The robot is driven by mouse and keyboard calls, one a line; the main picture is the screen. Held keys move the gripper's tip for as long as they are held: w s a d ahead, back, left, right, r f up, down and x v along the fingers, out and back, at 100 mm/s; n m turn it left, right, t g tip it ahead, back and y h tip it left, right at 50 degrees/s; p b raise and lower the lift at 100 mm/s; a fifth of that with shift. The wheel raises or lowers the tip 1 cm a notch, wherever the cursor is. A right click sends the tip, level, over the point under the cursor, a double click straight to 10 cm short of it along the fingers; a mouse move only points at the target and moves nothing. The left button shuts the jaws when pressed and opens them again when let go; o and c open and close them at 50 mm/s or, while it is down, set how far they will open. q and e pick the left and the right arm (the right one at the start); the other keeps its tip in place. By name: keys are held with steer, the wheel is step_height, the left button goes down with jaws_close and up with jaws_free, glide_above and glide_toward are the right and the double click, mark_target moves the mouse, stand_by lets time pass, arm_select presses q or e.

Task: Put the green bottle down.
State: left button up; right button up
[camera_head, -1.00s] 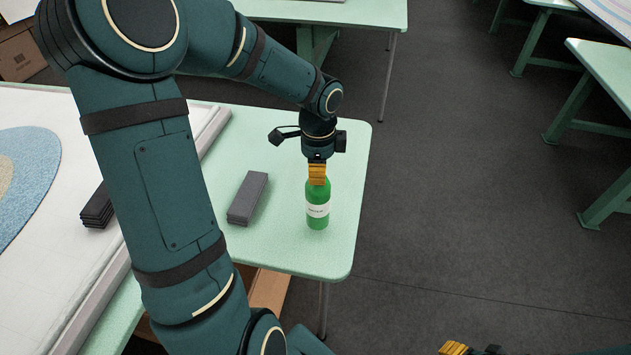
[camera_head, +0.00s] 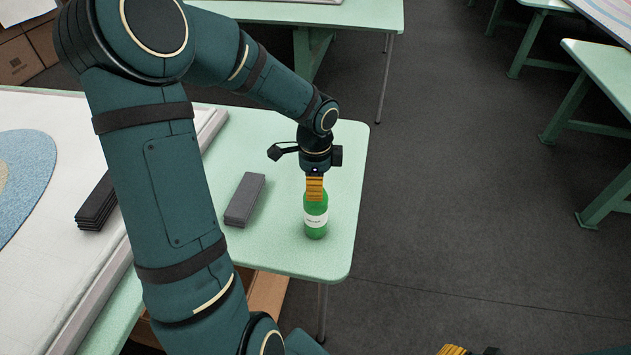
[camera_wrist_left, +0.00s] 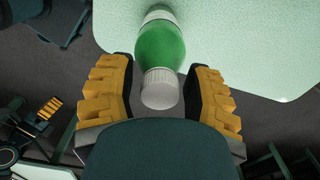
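The green bottle (camera_head: 316,222), with a white label, is upright over the near right part of the pale green table (camera_head: 285,250). Whether its base touches the tabletop is not clear. My left gripper (camera_head: 314,190) points down from above, its yellow fingers around the top of the bottle. The bottle's base is hidden there. My right gripper (camera_head: 455,350) shows only partly at the bottom edge.
A dark grey block (camera_head: 244,200) lies left of the bottle. A stack of dark strips (camera_head: 97,203) lies on the white framed cloth (camera_head: 50,255), which bears a blue round pattern (camera_head: 25,190). Tabletop around the bottle is bare, and the table's right edge is near.

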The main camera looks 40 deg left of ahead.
arm_select(q)
steer(key=shift+r, duration=0.35)
step_height(320, 180, up, 12)
steer(key=p, duration=0.3)
steer(key=w+d+f+n+t+h, duration=0.15)
steer(key=d+f+n+h, duration=0.3)
steer(key=d+f, duration=1.25)
steer(key=s+d+f+n, duration=0.3)
steer(key=d+f+n, duration=0.1)
steer(key=f, duration=0.2)
steer(key=s+d+f+n, duration=0.4)
steer(key=f, duration=0.3)
steer(key=shift+s+f+t+y, duration=0.2)
steer(key=shift+f+t+y, duration=0.05)
steer(key=shift+t+y, duration=0.1)
